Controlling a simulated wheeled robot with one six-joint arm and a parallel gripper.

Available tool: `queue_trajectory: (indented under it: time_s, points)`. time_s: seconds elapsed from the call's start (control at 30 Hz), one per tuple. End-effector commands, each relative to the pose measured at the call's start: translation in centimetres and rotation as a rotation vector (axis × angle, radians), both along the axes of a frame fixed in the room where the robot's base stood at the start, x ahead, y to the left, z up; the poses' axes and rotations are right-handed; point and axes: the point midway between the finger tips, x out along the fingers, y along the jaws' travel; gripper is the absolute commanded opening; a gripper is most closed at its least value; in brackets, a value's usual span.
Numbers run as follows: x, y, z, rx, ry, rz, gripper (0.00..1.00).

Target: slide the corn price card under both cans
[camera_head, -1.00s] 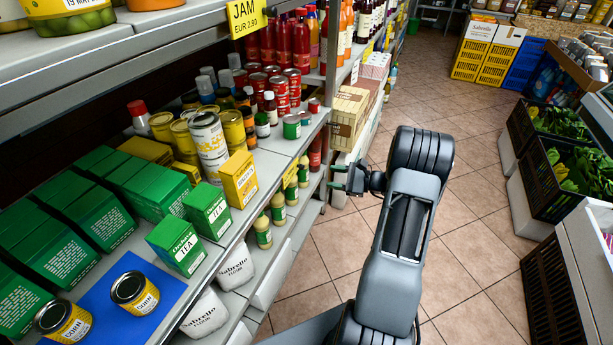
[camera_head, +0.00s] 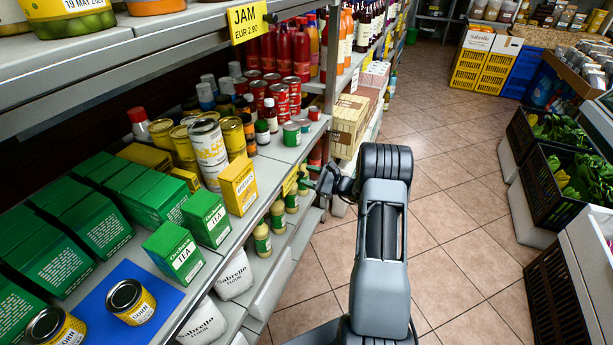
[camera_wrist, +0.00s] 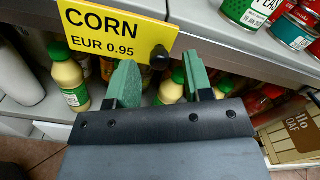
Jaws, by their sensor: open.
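The yellow corn price card (camera_wrist: 115,30), reading EUR 0.95, stands at the shelf's front edge in the wrist view, with a dark knob (camera_wrist: 160,57) at its right end. In the head view a yellow card (camera_head: 290,179) shows edge-on just left of my gripper (camera_head: 322,181). My gripper is open; its green fingers (camera_wrist: 158,76) are apart, just below and beside the knob, with nothing seen held. Contact with the card cannot be told. Two yellow-labelled corn cans (camera_head: 131,302) (camera_head: 57,329) stand upright on a blue mat (camera_head: 105,287); the nearer one is cut by the frame edge.
Green tea boxes (camera_head: 174,250) and a yellow box (camera_head: 238,183) stand between the mat and the card. Yellow bottles (camera_head: 262,238) and flour bags (camera_head: 233,276) fill the lower shelf. The tiled aisle floor (camera_head: 455,250) is clear; crates (camera_head: 555,185) line its right side.

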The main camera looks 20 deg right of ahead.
Motion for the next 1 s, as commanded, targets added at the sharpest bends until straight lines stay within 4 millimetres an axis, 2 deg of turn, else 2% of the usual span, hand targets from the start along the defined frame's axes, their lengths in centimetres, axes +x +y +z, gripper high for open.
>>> queue_trajectory:
  time_s: [0.2,0.5,1.0]
  points:
    - [0.86,0.82,-0.01,0.000,0.001,0.001,0.47]
    - [0.96,0.89,0.00,-0.001,0.001,0.000,0.47]
    - [0.93,0.86,0.01,0.000,0.000,0.000,0.00]
